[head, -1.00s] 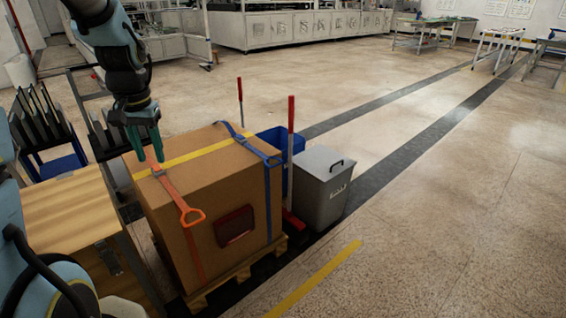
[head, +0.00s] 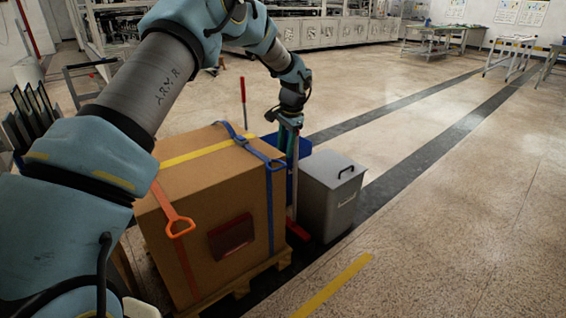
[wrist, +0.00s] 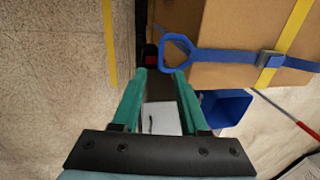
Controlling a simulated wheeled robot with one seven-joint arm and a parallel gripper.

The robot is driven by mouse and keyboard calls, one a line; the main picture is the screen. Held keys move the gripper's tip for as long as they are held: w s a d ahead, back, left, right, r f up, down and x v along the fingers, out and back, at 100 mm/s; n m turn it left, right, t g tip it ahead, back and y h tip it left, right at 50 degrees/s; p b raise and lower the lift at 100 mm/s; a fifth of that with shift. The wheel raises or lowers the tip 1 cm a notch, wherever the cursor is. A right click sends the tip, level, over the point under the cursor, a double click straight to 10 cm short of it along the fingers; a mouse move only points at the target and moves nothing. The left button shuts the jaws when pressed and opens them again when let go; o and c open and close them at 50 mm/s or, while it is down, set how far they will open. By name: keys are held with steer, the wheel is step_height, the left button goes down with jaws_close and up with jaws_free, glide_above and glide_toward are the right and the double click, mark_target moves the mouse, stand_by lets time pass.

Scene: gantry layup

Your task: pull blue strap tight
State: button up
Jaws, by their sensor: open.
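The blue strap (head: 269,200) runs over the right part of a large cardboard box (head: 182,210) and down its front. Its blue pull loop (head: 275,163) is at the box's top right edge. In the wrist view the loop (wrist: 165,53) lies just beyond the fingertips, nearer the right one, with the strap (wrist: 225,60) running right to a buckle. My gripper (wrist: 161,74) has two green fingers, apart and empty. In the head view my gripper (head: 291,150) points down beside the box's right edge, partly hidden.
An orange strap (head: 167,206) with a loop and a yellow strap (head: 205,150) are also on the box. A grey bin (head: 330,195) and a blue bin (head: 304,147) stand close to the right. Open floor lies further right.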

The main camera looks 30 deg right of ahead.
mark_target(282, 168)
steer(key=f, duration=0.2)
steer(key=w+f, duration=0.1)
steer(key=f, duration=0.3)
steer(key=shift+w+a+f, duration=0.2)
steer(key=shift+a+f, duration=0.05)
steer(key=shift+f, duration=0.05)
jaws_close()
stand_by(1.1)
